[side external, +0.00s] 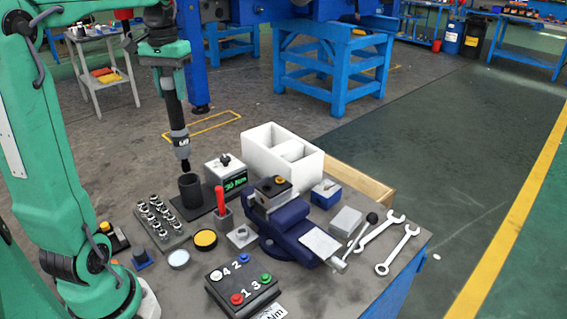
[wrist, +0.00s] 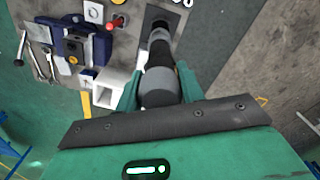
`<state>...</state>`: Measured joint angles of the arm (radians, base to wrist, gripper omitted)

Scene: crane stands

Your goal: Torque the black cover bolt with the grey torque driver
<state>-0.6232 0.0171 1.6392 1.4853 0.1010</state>
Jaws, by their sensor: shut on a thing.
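My gripper (side external: 168,66) is shut on the upper part of the grey torque driver (side external: 178,122), which hangs upright with its black tip downward. The tip is just above the black cup-shaped holder (side external: 191,190), and I cannot tell whether it is clear of the rim. In the wrist view the driver (wrist: 158,84) lies between the fingers and points at the holder's dark base (wrist: 160,16). A dark-topped block (side external: 273,186) sits in the blue vise (side external: 288,228), with a brass-coloured bolt head on it. I cannot clearly make out the black cover bolt there.
A white box with a green display (side external: 235,184), a white divided bin (side external: 283,150), a red-handled tool (side external: 220,203), a socket tray (side external: 158,222) and a numbered button box (side external: 242,287) crowd the bench. Two wrenches (side external: 388,245) lie right of the vise.

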